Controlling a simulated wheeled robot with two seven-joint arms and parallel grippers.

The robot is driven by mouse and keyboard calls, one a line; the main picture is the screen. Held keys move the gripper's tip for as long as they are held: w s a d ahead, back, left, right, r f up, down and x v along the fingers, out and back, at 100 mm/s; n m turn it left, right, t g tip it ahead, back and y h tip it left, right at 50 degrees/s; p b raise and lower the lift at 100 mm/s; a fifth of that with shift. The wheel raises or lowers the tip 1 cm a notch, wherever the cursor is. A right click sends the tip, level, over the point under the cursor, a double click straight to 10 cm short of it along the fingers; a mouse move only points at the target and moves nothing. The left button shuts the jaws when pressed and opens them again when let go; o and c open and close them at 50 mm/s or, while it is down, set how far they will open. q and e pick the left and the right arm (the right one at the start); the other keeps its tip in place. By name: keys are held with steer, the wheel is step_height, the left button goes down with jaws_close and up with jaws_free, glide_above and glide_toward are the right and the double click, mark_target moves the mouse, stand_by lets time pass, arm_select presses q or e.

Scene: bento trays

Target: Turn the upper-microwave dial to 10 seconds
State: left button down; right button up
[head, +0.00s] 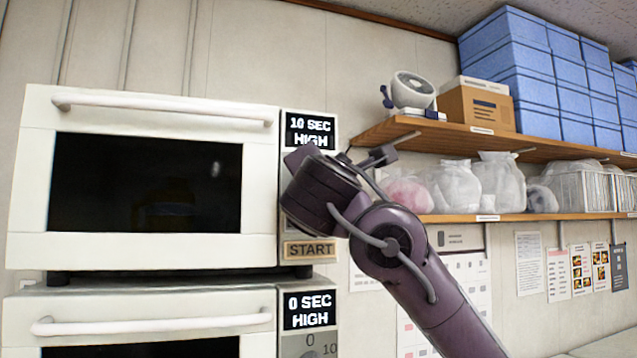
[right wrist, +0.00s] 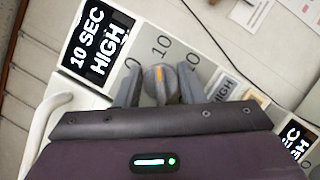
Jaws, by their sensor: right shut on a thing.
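The upper microwave (head: 40,165) is white with a dark window and a closed door. Its display (head: 310,130) reads "10 SEC HIGH"; the display also shows in the right wrist view (right wrist: 97,45). The dial (right wrist: 158,82) is a round grey knob with an orange mark, beside the printed numbers on the panel. My right gripper (right wrist: 159,88) has one finger on each side of the dial and is shut on it. In the head view my right arm and gripper (head: 300,175) cover the dial. My left gripper is not in view.
A lower microwave (head: 150,305) stands directly beneath, its display (head: 309,310) reading "0 SEC HIGH". The START button (head: 310,249) is below the dial area. Wooden shelves (head: 480,140) with blue boxes (head: 520,60) and bags project from the wall at right.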

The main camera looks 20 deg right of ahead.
steer(key=shift+m, duration=0.5)
steer(key=o, duration=1)
steer(key=shift+s, duration=0.1)
steer(key=b+v, duration=0.3)
steer(key=v, duration=0.4)
steer(key=shift+s+a+b, duration=0.15)
steer(key=shift+s+b, duration=0.2)
steer(key=shift+f, duration=0.1)
